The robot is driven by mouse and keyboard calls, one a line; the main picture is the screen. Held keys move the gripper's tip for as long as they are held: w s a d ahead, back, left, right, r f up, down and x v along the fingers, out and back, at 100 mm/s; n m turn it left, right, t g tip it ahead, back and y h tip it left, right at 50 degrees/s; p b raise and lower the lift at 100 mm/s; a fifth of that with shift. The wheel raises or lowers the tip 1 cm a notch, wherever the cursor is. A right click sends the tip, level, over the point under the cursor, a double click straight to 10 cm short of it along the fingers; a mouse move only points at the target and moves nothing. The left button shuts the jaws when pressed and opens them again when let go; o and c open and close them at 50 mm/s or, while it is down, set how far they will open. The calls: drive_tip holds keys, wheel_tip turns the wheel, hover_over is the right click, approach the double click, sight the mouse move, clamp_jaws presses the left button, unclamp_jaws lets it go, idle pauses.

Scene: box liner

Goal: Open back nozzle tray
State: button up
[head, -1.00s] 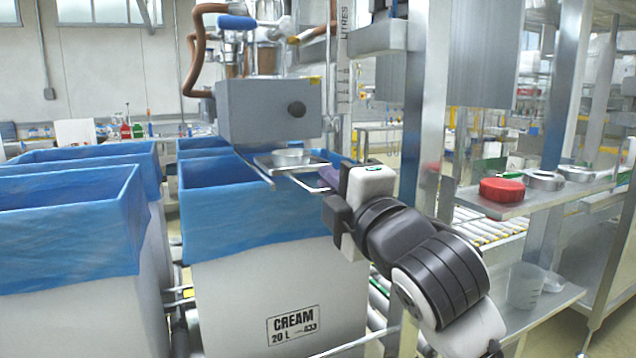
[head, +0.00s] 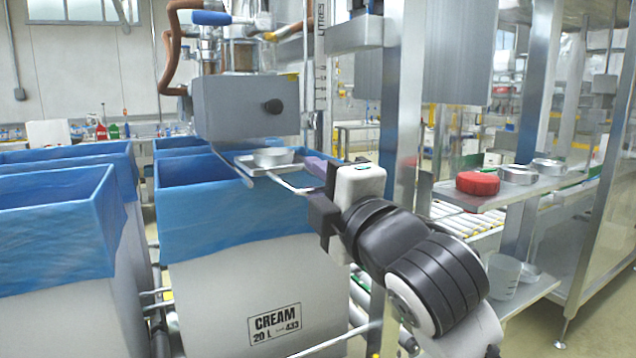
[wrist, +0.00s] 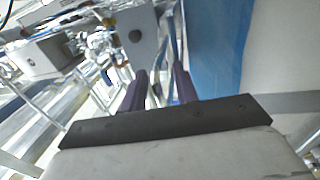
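The nozzle tray (head: 246,172) is a small metal tray under the grey nozzle box (head: 240,108), with a round metal cup (head: 272,157) on it. Its thin bar handle (head: 290,184) sticks out to the right, and its end is close to my gripper. My gripper (head: 317,168) has purple fingers and is just right of the tray. In the wrist view the two purple fingers (wrist: 160,90) stand apart with a gap between them. I cannot tell whether the handle lies in that gap.
White bins with blue liners stand below and left of the tray, the nearest labelled CREAM (head: 275,322). A steel post (head: 403,110) stands right behind my arm. A shelf (head: 530,192) at the right holds a red lid (head: 478,183) and metal rings.

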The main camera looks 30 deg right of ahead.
drive_tip(key=s+f+b, duration=0.2)
drive_tip(key=s, duration=0.9)
drive_tip(key=shift+s+d+b, duration=0.2)
drive_tip(key=shift+s+b, duration=0.15)
drive_tip(key=shift+s, duration=0.05)
